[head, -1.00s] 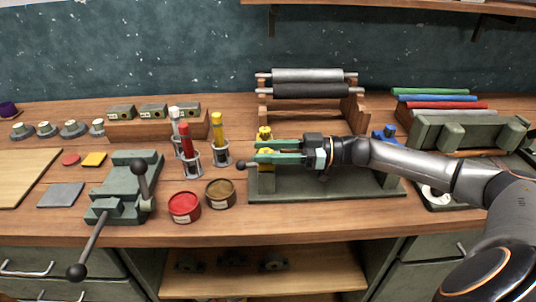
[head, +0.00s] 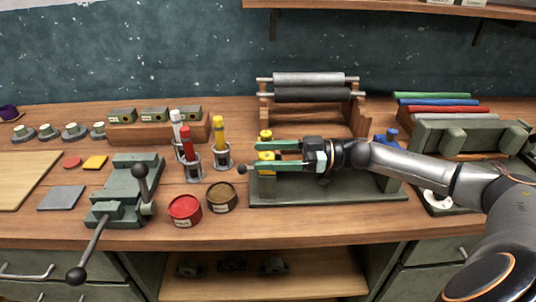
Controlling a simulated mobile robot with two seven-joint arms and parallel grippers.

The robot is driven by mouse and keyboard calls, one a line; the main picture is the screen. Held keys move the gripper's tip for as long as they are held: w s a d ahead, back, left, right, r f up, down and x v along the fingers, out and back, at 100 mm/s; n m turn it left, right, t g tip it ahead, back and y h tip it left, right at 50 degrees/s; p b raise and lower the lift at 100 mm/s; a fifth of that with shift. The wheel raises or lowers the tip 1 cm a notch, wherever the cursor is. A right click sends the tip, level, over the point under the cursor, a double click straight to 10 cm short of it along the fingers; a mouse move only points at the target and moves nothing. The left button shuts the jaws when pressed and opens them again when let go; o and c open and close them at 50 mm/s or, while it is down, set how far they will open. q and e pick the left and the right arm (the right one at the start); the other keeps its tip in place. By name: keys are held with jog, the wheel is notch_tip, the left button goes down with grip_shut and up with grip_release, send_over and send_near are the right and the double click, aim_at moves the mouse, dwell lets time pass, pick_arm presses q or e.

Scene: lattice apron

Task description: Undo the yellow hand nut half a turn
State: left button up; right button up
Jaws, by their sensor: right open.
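A yellow hand nut (head: 266,156) sits on the left part of a dark green fixture (head: 330,198) in the middle of the bench. My right gripper (head: 256,157) reaches in from the right, with its two green fingers on the far and near sides of this nut. The fingers are apart, and a gap shows between them and the nut. A second yellow piece (head: 265,136) stands just behind the far finger. A blue knob (head: 391,136) stands on the right side of the fixture, partly behind my arm. My left gripper is not in view.
Pens in holders (head: 220,155), a red tin (head: 184,210), a brown tin (head: 221,197) and a green vise (head: 125,190) stand further left. A roller rack (head: 310,90) stands behind. The bench front is clear.

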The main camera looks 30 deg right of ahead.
aim_at(268, 156)
jog(key=r, duration=0.3)
jog(key=shift+s+a+r, duration=0.1)
jog(key=shift+s+r, duration=0.1)
jog(key=shift+r, duration=0.15)
jog(key=s+a+r, duration=0.7)
jog(key=s+r, duration=0.2)
jog(key=s, duration=0.2)
jog(key=shift+s+r+b, duration=0.15)
jog(key=shift+s+b, duration=0.1)
jog(key=shift+b, duration=0.15)
jog(key=shift+a, duration=0.1)
